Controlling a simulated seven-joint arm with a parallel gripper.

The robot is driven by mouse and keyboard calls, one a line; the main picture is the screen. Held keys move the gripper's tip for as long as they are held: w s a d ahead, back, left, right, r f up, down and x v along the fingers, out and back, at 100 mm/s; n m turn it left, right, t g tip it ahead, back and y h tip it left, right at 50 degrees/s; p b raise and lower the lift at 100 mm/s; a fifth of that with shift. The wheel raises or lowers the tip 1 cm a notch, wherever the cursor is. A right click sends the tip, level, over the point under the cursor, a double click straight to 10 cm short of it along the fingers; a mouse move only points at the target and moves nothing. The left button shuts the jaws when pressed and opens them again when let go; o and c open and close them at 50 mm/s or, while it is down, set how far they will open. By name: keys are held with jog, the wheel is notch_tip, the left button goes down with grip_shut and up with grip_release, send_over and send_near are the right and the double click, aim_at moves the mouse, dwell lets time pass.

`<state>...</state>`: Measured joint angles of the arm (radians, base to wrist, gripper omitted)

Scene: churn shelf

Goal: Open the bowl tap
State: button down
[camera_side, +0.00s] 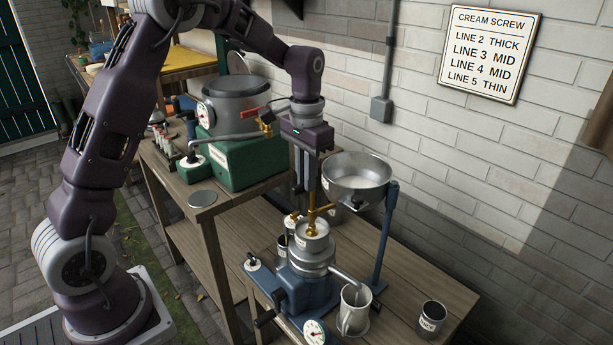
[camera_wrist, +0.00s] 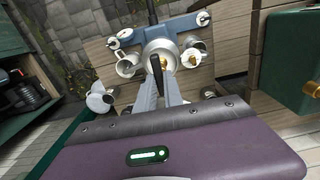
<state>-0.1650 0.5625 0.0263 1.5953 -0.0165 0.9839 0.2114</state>
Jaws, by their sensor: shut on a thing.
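A metal bowl (camera_side: 357,172) stands on a blue post at the right of the blue separator (camera_side: 306,288). A brass tap (camera_side: 312,214) sits under the gripper, beside the bowl and above the separator's round silver top. My gripper (camera_side: 309,190) points straight down, with its fingertips at the top of the brass tap. It is shut on the tap. In the wrist view, a dark narrow handle (camera_wrist: 156,75) shows between the fingers, over the silver part of the machine (camera_wrist: 160,50). The fingers hide part of the tap, and its turn position is unclear.
A mug (camera_side: 354,309) stands under the spout, with a small labelled cup (camera_side: 431,318) to its right. A dial gauge (camera_side: 316,332) is at the front. A green unit with a grey pot (camera_side: 238,102) stands behind left. A sign (camera_side: 489,53) hangs on the wall.

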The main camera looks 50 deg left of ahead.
jog(key=c, duration=1.5)
grip_release()
jog(key=shift+o, duration=0.2)
notch_tip(320, 180, up, 7)
jog(key=shift+r, duration=0.1)
jog(key=s+d+r+t, duration=0.2)
jog(key=s+d+r, duration=0.1)
jog(key=s+r, duration=0.4)
jog(key=s+d+f+t, duration=0.1)
jog(key=s+d, duration=0.1)
jog(key=s, duration=0.8)
jog(key=s+d+f+t, duration=0.1)
jog(key=s+d+t, duration=0.1)
jog(key=s, duration=0.8)
jog(key=shift+s+d+f+t, duration=0.25)
jog(key=shift+s+d+t, duration=0.05)
jog(key=shift+d, duration=0.1)
